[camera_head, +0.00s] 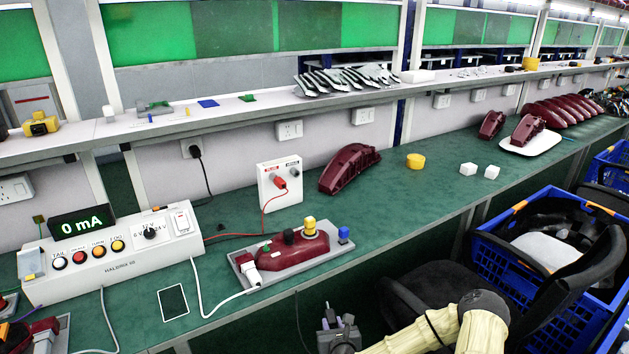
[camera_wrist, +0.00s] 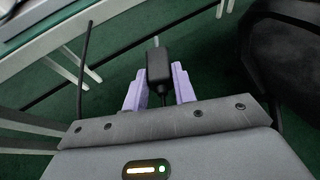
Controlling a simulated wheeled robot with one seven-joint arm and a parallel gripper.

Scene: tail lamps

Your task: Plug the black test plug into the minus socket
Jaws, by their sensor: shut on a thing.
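The black test plug (camera_wrist: 158,68) is held between the lilac fingers of my gripper (camera_wrist: 157,84), with a dark lead near it. In the head view my gripper (camera_head: 340,325) is low at the bottom, in front of the bench edge and well away from the sockets. The white socket box (camera_head: 267,198) stands on the bench with a red label on the left and a dark label on the right. A red plug (camera_head: 280,182) sits in its left side. The dark minus socket (camera_head: 295,173) on the right looks empty.
A dark red tail lamp (camera_head: 280,252) lies in a fixture on the green bench (camera_head: 390,190). A tester (camera_head: 110,262) at left reads 0 mA.

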